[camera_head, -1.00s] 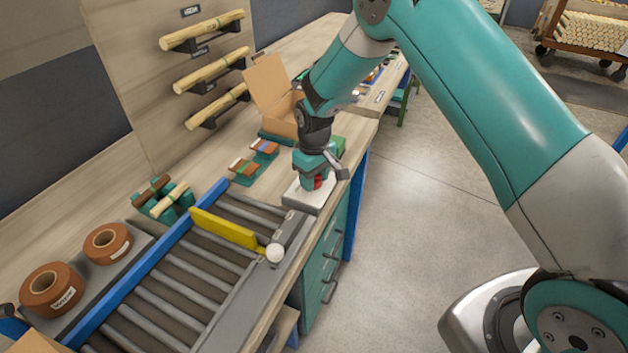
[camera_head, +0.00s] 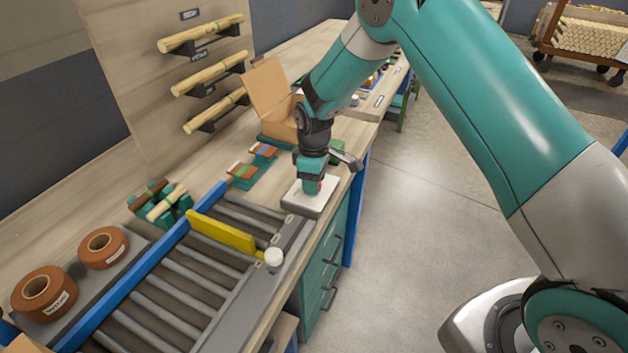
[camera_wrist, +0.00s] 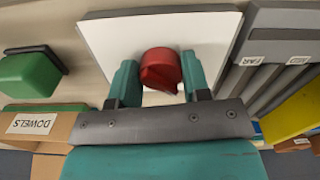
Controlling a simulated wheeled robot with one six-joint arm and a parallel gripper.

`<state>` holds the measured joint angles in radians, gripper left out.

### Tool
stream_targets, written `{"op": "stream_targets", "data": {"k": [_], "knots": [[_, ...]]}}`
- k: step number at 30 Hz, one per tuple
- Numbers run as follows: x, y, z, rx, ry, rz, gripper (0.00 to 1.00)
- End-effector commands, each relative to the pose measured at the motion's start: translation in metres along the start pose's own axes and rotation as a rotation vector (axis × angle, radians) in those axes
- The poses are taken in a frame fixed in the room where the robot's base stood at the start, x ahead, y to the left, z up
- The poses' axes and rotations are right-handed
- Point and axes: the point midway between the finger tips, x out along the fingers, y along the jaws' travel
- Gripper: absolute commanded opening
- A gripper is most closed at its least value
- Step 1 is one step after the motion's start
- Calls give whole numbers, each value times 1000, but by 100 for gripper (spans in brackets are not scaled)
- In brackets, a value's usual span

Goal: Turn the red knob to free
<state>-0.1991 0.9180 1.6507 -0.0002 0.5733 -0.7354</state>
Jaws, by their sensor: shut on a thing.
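The red knob (camera_wrist: 160,69) sits on a white plate with a grey edge (camera_wrist: 210,28), which stands on the bench at the end of the roller conveyor. In the head view only a sliver of red shows beside my fingers above the plate (camera_head: 296,197). My gripper (camera_wrist: 158,80) points down over the plate and is shut on the red knob, one teal finger on each side. A darker pointer part of the knob is angled toward the lower right in the wrist view. No marking for the knob's positions is readable.
An open cardboard box (camera_head: 270,90) and a green block (camera_wrist: 28,76) stand nearby.

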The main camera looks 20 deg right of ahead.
Motion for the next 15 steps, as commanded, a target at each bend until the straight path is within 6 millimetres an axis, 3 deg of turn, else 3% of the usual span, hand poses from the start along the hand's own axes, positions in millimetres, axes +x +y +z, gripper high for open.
{"op": "stream_targets", "data": {"k": [8, 9, 12, 15], "knots": [[0, 0, 0, -2, 0, 1, 20], [0, 0, 0, -2, 0, 1, 50], [0, 0, 0, -1, 0, 1, 69], [0, 0, 0, -1, 0, 1, 69]]}}
